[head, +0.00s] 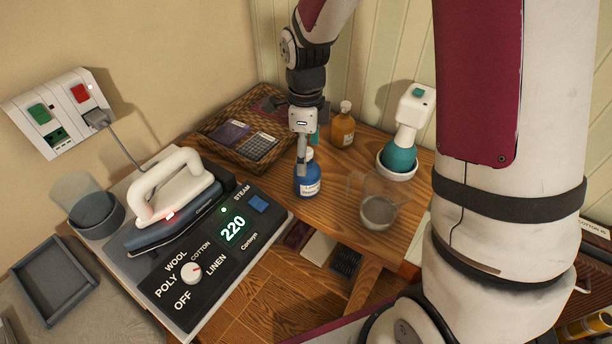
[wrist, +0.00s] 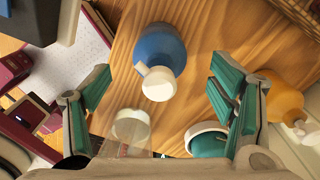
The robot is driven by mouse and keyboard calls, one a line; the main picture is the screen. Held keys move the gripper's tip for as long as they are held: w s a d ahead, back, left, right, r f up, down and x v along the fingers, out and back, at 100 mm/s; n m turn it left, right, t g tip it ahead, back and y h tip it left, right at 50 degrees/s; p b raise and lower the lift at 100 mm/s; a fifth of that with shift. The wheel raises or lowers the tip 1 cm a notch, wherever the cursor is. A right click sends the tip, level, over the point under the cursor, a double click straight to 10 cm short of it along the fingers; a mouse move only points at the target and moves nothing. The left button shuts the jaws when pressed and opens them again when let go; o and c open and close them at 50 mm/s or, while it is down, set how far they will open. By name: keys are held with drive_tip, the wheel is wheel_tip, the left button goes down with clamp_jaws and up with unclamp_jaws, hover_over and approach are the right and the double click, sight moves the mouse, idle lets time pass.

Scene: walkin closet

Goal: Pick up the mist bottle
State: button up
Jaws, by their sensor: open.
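A blue bottle (head: 308,184) with a white label stands upright on the wooden table; its white cap with a short side nozzle shows in the wrist view (wrist: 160,48). It looks like the mist bottle, but an amber bottle (head: 342,131) with a white top stands behind it, also in the wrist view (wrist: 282,97). My gripper (head: 302,166) points down right above the blue bottle and hides part of its top. In the wrist view the teal-padded fingers (wrist: 160,82) are spread apart and empty, with the white cap between them. I cannot tell contact.
A clear beaker (head: 379,211) stands right of the blue bottle, and a white-and-teal device (head: 399,158) stands behind it. A wicker basket (head: 207,130) is at the back left. An iron (head: 150,232) on its control station (head: 212,262) fills the left.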

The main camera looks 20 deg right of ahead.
sight(307, 176)
drive_tip(key=shift+s+d+f, duration=0.1)
drive_tip(key=shift+d+f, duration=0.05)
drive_tip(key=shift+f, duration=3.4)
drive_tip(key=c, duration=1.5)
